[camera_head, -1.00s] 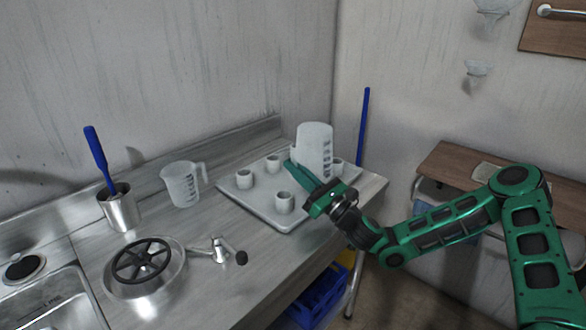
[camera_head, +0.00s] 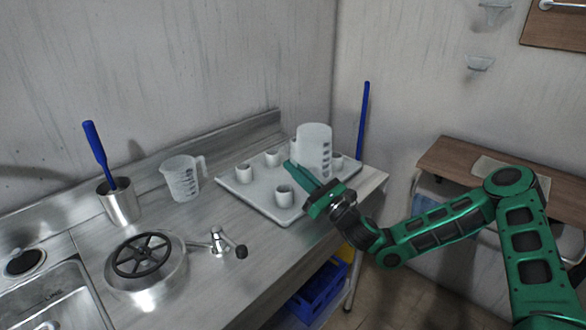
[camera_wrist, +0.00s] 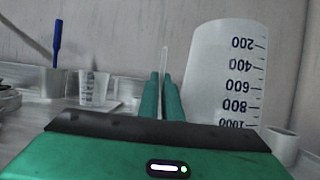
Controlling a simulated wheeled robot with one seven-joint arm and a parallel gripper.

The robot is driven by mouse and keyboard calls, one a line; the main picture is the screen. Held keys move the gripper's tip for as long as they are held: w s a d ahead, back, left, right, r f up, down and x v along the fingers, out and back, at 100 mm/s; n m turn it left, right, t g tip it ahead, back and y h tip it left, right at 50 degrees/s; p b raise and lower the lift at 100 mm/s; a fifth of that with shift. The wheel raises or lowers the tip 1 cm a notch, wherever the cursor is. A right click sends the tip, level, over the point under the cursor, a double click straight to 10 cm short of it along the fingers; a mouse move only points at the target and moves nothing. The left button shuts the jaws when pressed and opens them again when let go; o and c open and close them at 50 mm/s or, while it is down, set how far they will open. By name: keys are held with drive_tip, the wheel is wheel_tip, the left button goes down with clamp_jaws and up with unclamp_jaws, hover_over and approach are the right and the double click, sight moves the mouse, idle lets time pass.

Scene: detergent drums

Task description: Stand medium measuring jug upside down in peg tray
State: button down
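A large pale measuring jug (camera_head: 314,150) is upside down at the right back of the grey peg tray (camera_head: 251,200). In the wrist view the jug (camera_wrist: 222,75) stands just right of my fingers, narrow end up, its wide rim low. I cannot see whether a peg is inside it. My gripper (camera_head: 293,168) is at the jug's left side. In the wrist view its fingers (camera_wrist: 162,95) are close together around a thin pale upright strip, which looks like the jug's handle. A smaller jug (camera_head: 181,180) stands upright on the counter left of the tray; it also shows in the wrist view (camera_wrist: 94,88).
Several white pegs stand on the tray, one at its front (camera_head: 285,195) and one right of the jug (camera_head: 337,160). A metal cup (camera_head: 120,205) with a blue brush, a tap (camera_head: 219,241) and a sink lie left. The walls are close behind.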

drive_tip(key=shift+f, duration=0.2)
drive_tip(key=c, duration=1.9)
unclamp_jaws()
drive_tip(key=shift+o, duration=0.2)
